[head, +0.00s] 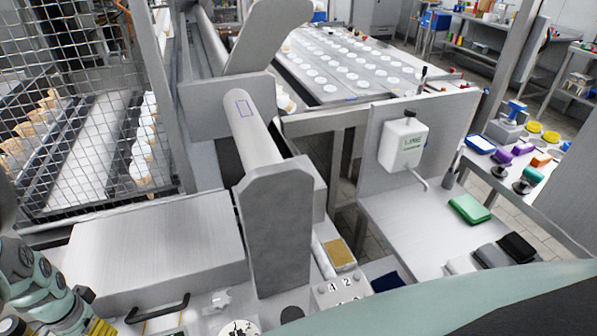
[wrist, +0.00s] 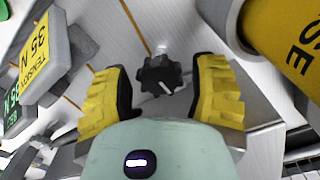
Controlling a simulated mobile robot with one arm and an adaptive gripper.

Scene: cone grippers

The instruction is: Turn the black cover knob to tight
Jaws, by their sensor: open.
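The black cover knob (wrist: 160,75) shows in the wrist view, a lobed dark knob on a pale panel. A short white mark on its face points to the lower right. My gripper (wrist: 160,68) is open, with one yellow, black-lined finger on each side of the knob. Gaps show between the knob and both fingers, and nothing is held. In the head view, a dark round piece (head: 291,313) sits at the bottom edge; I cannot tell whether it is the same knob. The words or marks around the knob are not readable.
In the wrist view, a yellow cylinder (wrist: 285,40) is close at the upper right, and a tilted yellow label block (wrist: 40,55) stands at the left. In the head view, a grey box cover (head: 155,250) with a black handle (head: 158,308) lies at the lower left.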

